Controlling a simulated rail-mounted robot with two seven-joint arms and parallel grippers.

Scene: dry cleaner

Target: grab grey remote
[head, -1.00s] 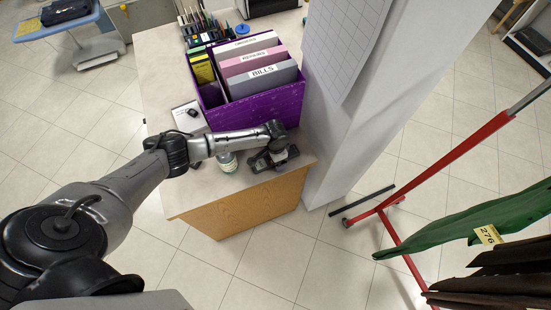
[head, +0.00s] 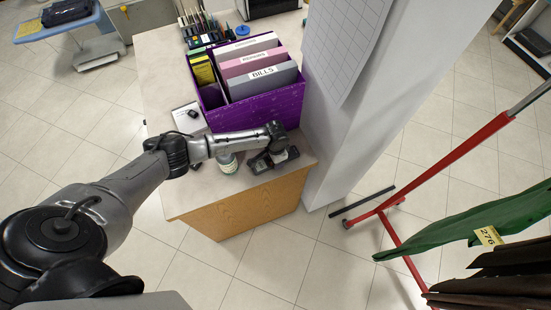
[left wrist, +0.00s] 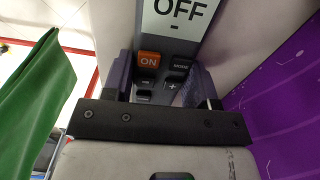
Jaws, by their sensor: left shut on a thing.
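The grey remote (left wrist: 176,46) lies between my left fingers in the left wrist view, with an "OFF" display, an orange "ON" button and dark buttons. My left gripper (left wrist: 165,82) is shut on it, one finger on each side. In the head view my left gripper (head: 272,160) is low over the front right corner of the desk, and my arm partly hides the remote there. I cannot tell whether the remote touches the desk top. My right gripper is in neither current view.
A purple file box (head: 265,107) with labelled folders stands just behind the gripper. A small bottle (head: 228,163) is close on its left. A white pillar (head: 350,130) rises to the right. A red rack (head: 445,165) with green and brown garments stands further right.

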